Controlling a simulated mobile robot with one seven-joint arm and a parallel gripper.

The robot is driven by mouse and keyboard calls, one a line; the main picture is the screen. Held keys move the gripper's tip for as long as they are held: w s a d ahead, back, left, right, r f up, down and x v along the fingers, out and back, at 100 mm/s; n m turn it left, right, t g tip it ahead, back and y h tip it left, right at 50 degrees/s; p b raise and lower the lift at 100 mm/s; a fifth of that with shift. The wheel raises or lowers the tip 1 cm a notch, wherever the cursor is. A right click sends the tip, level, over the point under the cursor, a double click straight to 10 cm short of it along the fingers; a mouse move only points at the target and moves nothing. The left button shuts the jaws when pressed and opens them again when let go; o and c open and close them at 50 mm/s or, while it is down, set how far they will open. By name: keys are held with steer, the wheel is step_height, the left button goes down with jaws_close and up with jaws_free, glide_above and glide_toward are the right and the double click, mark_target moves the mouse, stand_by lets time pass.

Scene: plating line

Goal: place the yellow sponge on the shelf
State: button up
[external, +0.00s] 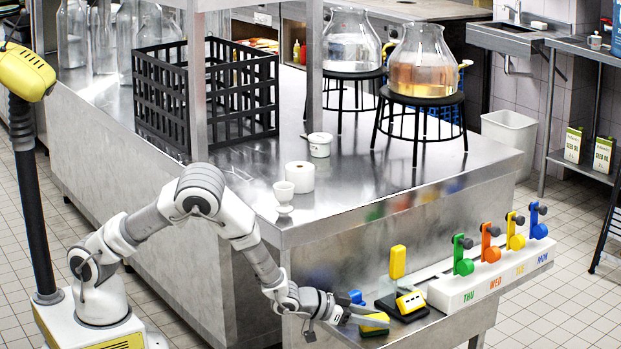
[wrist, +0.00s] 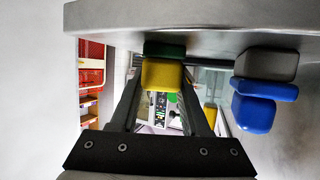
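The yellow sponge (external: 375,319), with a green underside, is at the left end of the low steel shelf (external: 425,332) on the counter's front. My gripper (external: 362,321) reaches in from the left, its fingers on either side of the sponge. In the wrist view, which looks upside down, the sponge (wrist: 162,76) sits between the fingertips, which appear shut on it. Its green side (wrist: 164,49) is against or very close to the shelf (wrist: 205,22); I cannot tell whether a thin gap is left.
A blue and grey object (wrist: 258,111) stands close beside my gripper. A black holder with a yellow block (external: 410,302) and the white day-labelled rack (external: 470,287) fill the shelf further right. Glass jars (external: 421,62), a black crate (external: 240,97) and white cups (external: 283,194) stand on the counter above.

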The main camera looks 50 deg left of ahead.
steer(key=o, duration=0.5)
steer(key=shift+s, duration=0.1)
